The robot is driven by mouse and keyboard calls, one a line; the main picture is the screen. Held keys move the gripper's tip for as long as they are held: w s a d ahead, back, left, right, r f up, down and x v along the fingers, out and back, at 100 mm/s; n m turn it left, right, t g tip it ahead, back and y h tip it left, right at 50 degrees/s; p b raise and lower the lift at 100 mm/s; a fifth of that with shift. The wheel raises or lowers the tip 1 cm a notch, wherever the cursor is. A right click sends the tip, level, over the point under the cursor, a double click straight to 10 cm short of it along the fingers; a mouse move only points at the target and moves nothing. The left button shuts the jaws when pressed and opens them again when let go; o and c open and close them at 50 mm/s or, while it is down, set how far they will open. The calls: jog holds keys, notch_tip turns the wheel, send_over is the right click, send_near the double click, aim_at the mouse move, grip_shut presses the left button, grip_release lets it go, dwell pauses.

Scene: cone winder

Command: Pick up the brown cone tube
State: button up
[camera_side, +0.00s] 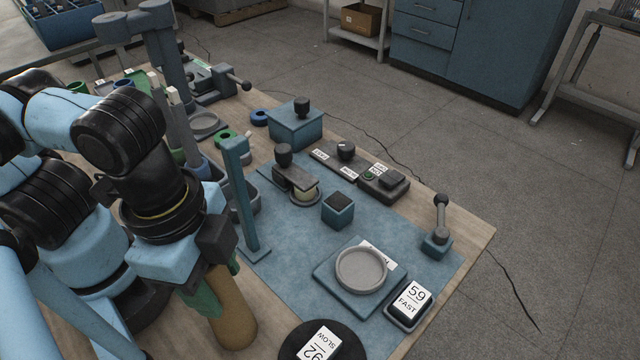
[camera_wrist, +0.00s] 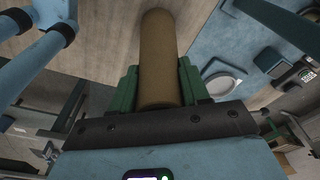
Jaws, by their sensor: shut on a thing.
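The brown cone tube (camera_side: 228,312) is in the lower left of the side view, close to the near edge of the table. My gripper (camera_side: 203,292) is shut on it, with green fingers on its sides. In the wrist view the tube (camera_wrist: 158,60) stands out between the two green fingers (camera_wrist: 158,90) and runs toward the top edge. The tube looks slightly tilted in the side view. I cannot tell whether its lower end touches the table.
A blue upright post (camera_side: 241,195) stands just right of my gripper. A round black base with a "SLOW" card (camera_side: 318,343) is close to the tube's right. A grey dish (camera_side: 361,269), a "FAST" card (camera_side: 411,298) and a lever (camera_side: 438,228) are farther right on the blue mat.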

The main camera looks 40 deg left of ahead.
jog(key=shift+r, duration=0.15)
notch_tip(320, 180, up, 16)
dwell(1.2)
jog(key=shift+w+d, duration=0.1)
jog(key=w+d+f+n, duration=0.2)
jog(key=w+f, duration=0.3)
jog(key=w, duration=0.4)
jog(key=w+d+f+n, duration=0.2)
jog(key=w+d+f, duration=0.2)
jog(key=w, duration=0.6)
jog(key=shift+d+f, duration=0.2)
jog(key=shift+f, duration=0.5)
dwell(0.6)
jog(key=shift+f, duration=1.45)
dwell(0.4)
